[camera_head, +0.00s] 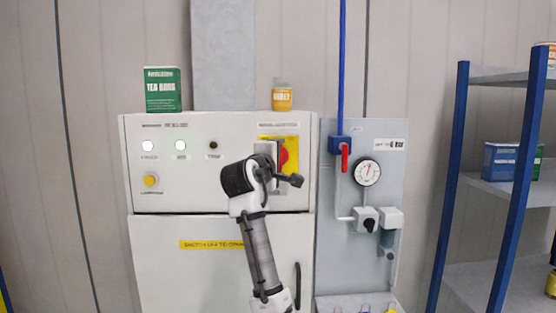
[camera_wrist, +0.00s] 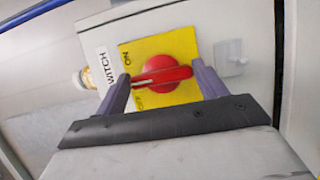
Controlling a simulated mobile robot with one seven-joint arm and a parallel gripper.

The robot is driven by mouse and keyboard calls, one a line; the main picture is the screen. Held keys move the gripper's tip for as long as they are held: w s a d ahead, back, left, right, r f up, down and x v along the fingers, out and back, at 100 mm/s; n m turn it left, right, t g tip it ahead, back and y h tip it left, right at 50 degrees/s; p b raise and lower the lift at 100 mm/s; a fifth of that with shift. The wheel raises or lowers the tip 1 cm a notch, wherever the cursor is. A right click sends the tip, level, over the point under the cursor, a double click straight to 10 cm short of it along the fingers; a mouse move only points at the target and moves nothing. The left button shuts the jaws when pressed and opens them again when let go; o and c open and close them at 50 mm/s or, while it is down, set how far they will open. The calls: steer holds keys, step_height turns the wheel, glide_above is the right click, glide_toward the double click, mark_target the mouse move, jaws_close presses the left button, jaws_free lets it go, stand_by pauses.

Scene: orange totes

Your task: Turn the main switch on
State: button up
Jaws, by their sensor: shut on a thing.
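The main switch is a red rotary handle (camera_wrist: 165,74) on a yellow plate (camera_wrist: 184,44), at the upper right of the white cabinet (camera_head: 222,157). In the wrist view, my gripper (camera_wrist: 162,86) has one finger at each end of the red handle bar and is shut on it. The bar runs roughly across that view, with "ON" printed on the plate near the left finger. In the head view, my gripper (camera_head: 275,157) hides part of the red switch (camera_head: 284,156) and its plate (camera_head: 293,142).
A tea box (camera_head: 162,90) and a yellow jar (camera_head: 282,97) stand on top. A gauge panel (camera_head: 335,260) is at right.

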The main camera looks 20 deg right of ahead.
steer(key=o, duration=1)
steer(key=b+v, duration=0.5)
steer(key=v, duration=0.9)
steer(key=shift+d+r, duration=0.1)
